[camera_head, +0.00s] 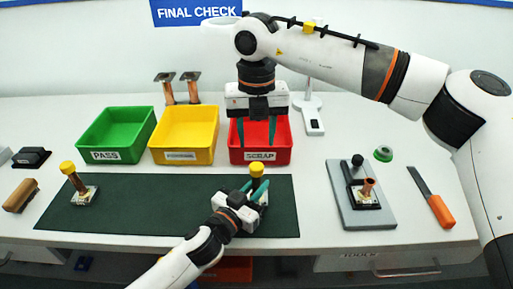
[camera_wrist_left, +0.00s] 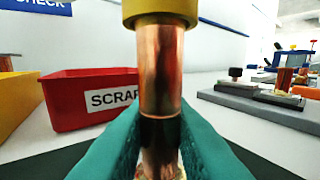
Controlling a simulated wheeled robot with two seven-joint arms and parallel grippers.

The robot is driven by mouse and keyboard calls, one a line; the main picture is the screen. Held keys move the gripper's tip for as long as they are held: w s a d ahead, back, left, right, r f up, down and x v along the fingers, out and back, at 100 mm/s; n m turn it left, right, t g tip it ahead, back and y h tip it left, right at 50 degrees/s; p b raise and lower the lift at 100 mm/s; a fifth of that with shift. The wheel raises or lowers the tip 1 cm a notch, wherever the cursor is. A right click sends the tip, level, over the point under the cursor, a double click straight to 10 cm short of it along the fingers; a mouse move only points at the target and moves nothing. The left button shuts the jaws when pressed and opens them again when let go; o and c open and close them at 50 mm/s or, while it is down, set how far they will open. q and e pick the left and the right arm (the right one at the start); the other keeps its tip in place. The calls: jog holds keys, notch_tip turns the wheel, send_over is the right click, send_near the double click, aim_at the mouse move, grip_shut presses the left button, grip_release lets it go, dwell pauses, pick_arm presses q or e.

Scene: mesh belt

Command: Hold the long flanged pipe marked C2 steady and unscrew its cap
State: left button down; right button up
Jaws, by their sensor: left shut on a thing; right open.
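A copper pipe (camera_wrist_left: 160,75) with a yellow cap (camera_head: 257,169) stands upright on the right part of the dark green mat (camera_head: 165,222). My left gripper (camera_head: 256,190) is shut on this pipe below the cap; its teal fingers flank the copper in the left wrist view. The cap is on the pipe's top, and its lower part shows in the left wrist view (camera_wrist_left: 160,12). No C2 mark is readable. My right gripper (camera_head: 257,132) is open and empty, pointing down above the cap, in front of the red bin.
Green (camera_head: 117,157), yellow (camera_head: 185,157) and red (camera_head: 262,156) bins stand behind the mat. Two copper pipes (camera_head: 193,90) stand behind them. A grey plate with a fixture (camera_head: 350,215) and an orange-handled tool (camera_head: 440,211) lie at right. The mat's middle is clear.

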aim_at(257, 166)
jog(key=m, duration=0.4)
jog(key=shift+m, duration=0.3)
jog(key=m, duration=0.4)
jog(key=shift+m, duration=0.4)
jog(key=m, duration=0.9)
jog(key=shift+m, duration=0.3)
jog(key=shift+f, duration=4)
